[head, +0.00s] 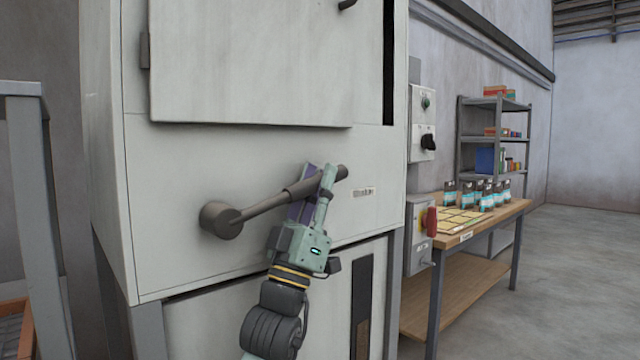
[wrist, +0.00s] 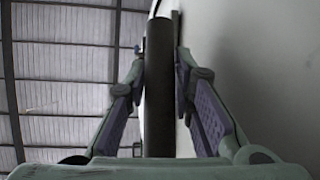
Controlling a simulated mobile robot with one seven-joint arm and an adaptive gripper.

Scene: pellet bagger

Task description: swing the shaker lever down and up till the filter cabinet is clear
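The shaker lever (head: 265,205) is a dark bar on a round hub (head: 221,220) on the front of the pale filter cabinet (head: 165,240). It points right and slightly upward from the hub. My gripper (head: 322,182) is at the lever's outer part, with its fingers around the bar and the dark end knob sticking out beyond them. In the wrist view the lever (wrist: 158,90) runs upright between the two fingers of my gripper (wrist: 160,85), which are closed in on it from both sides. The fingers hide a short length of the bar.
A wooden bench (head: 500,222) with bags and a shelf unit (head: 490,140) stand farther right. Grey posts (head: 35,200) are at left.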

